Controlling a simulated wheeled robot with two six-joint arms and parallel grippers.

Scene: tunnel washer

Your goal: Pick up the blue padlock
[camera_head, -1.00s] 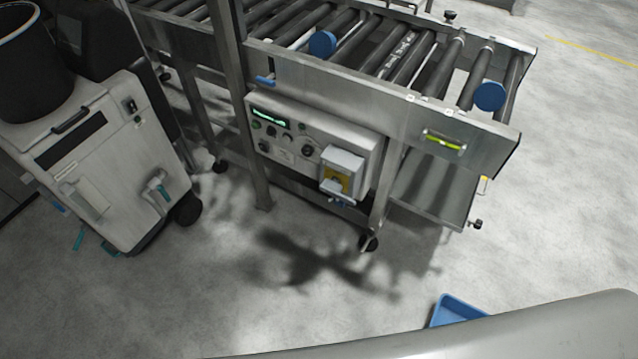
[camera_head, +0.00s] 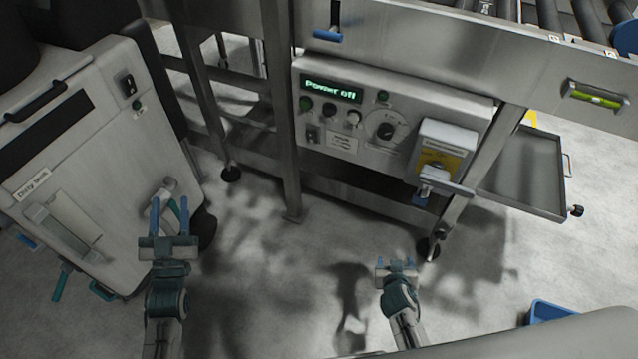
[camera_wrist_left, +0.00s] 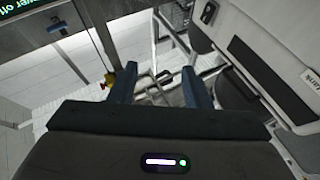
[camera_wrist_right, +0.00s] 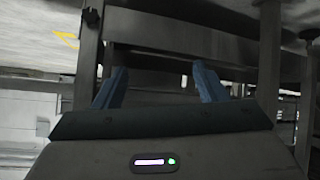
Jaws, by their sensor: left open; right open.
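The blue padlock (camera_head: 421,199) appears as a small blue piece at the handle of the grey and yellow switch box (camera_head: 446,143) on the control panel. It is partly hidden by the handle, so I cannot tell how it hangs. My right gripper (camera_head: 395,263) is open and empty, below and slightly left of the padlock in the head view, apart from it. My left gripper (camera_head: 169,208) is open and empty, in front of the grey cart at the left. I cannot make out the padlock in either wrist view.
The control panel (camera_head: 350,125) reads "Power off" under the roller conveyor. A steel leg (camera_head: 280,120) stands left of it, another right of the switch box. A grey cart (camera_head: 85,150) fills the left. A blue tray (camera_head: 551,311) lies at lower right. Open floor lies between.

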